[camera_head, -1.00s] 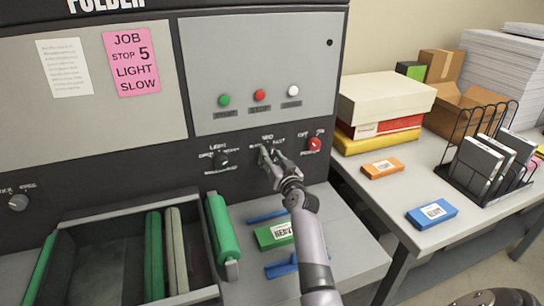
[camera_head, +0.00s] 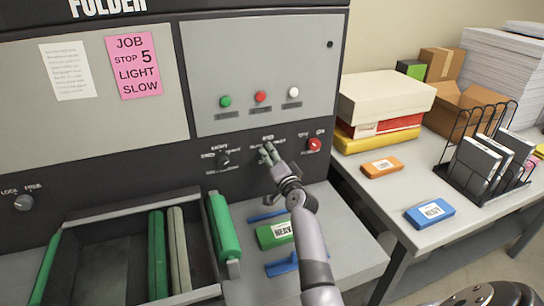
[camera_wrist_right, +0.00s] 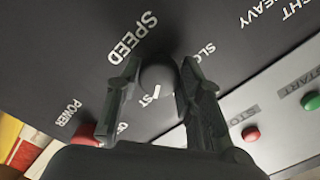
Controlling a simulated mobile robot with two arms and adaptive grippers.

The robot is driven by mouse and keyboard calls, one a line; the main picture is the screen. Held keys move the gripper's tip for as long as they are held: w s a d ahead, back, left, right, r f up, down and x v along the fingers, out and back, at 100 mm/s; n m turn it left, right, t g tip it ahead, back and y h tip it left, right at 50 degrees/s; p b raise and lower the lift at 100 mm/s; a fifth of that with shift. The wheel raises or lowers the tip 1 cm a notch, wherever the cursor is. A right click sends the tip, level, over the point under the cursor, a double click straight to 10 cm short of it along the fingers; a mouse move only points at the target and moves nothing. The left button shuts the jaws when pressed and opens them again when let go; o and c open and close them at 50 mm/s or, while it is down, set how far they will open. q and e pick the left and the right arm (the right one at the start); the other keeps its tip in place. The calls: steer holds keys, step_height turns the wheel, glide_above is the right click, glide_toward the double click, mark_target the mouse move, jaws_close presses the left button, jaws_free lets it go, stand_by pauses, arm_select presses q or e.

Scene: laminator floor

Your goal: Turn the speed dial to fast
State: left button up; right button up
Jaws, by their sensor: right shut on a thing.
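The speed dial (camera_wrist_right: 157,76) is a dark round knob on the black panel, beside the word SPEED in the right wrist view. My right gripper (camera_head: 267,152) is at the panel with its fingers on either side of this knob, shut on it; the gripper (camera_wrist_right: 154,84) also shows in the wrist view. A white mark on the knob points toward the bottom of the wrist view, close to the letters ST. The start of SLOW shows to the right of the knob. The fingers hide part of the lettering.
Another dial (camera_head: 223,160) is left of my gripper, and a red power knob (camera_head: 314,145) is right of it. Green, red and white buttons (camera_head: 261,97) sit above. Below are a green roller (camera_head: 222,228) and a green box (camera_head: 275,235). A pink note (camera_head: 135,66) reads LIGHT, SLOW.

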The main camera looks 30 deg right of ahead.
steer(key=shift+m, duration=0.4)
steer(key=o, duration=1.2)
steer(key=shift+c, duration=0.2)
steer(key=v, duration=1.2)
steer(key=shift+f, duration=0.1)
